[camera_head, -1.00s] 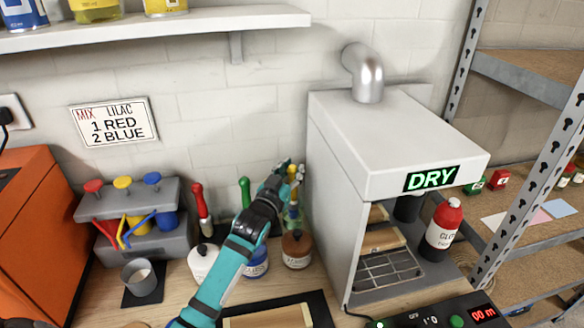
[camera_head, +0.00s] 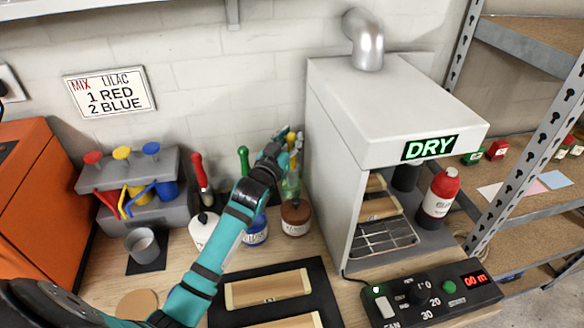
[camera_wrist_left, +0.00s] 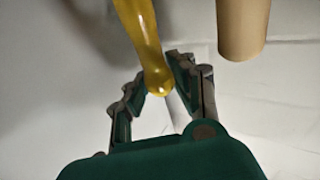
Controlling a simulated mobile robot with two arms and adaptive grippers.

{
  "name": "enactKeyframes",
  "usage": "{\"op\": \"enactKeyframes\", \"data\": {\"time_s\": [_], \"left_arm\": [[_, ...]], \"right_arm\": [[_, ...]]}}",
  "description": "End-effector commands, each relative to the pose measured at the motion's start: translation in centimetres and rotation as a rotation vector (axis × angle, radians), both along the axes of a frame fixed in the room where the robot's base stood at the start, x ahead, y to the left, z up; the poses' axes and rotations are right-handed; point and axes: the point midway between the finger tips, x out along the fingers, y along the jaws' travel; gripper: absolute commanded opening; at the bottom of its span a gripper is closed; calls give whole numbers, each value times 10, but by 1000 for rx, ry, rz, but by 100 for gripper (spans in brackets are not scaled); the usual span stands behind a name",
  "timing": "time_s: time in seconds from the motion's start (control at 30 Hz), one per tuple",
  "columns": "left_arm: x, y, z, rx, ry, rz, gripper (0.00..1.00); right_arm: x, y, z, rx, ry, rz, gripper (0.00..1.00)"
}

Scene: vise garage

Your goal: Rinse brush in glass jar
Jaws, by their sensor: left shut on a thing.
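My left gripper (camera_head: 284,142) is above the small bottles, beside the left wall of the drying cabinet. It is shut on a yellow handle, probably the brush's; in the left wrist view the rounded end of this yellow handle (camera_wrist_left: 140,40) lies between the fingertips (camera_wrist_left: 158,76). The brush's bristles are hidden. A clear, greenish vessel (camera_head: 291,187), perhaps the glass jar, shows partly below the gripper, behind the brown bottle. I cannot tell whether the brush is inside it. My right gripper is out of view.
A brown bottle (camera_head: 296,219), a blue-labelled bottle (camera_head: 256,231) and a white bottle (camera_head: 203,231) stand close below my arm. Red (camera_head: 199,172) and green (camera_head: 244,160) handles stand behind. The drying cabinet (camera_head: 330,170) blocks the right. A grey cup (camera_head: 142,246) stands left.

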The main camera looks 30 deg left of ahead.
Motion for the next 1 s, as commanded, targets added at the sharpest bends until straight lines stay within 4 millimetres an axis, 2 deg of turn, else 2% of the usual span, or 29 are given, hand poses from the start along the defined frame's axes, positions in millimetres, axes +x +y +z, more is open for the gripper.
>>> {"op": "enactKeyframes", "data": {"time_s": [0.03, 1.0], "left_arm": [[0, 0, 10, 0, -1, 0, 0], [0, 0, 87, -1, -2, 0, 0]], "right_arm": [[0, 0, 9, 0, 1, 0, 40], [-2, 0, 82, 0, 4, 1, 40]]}}
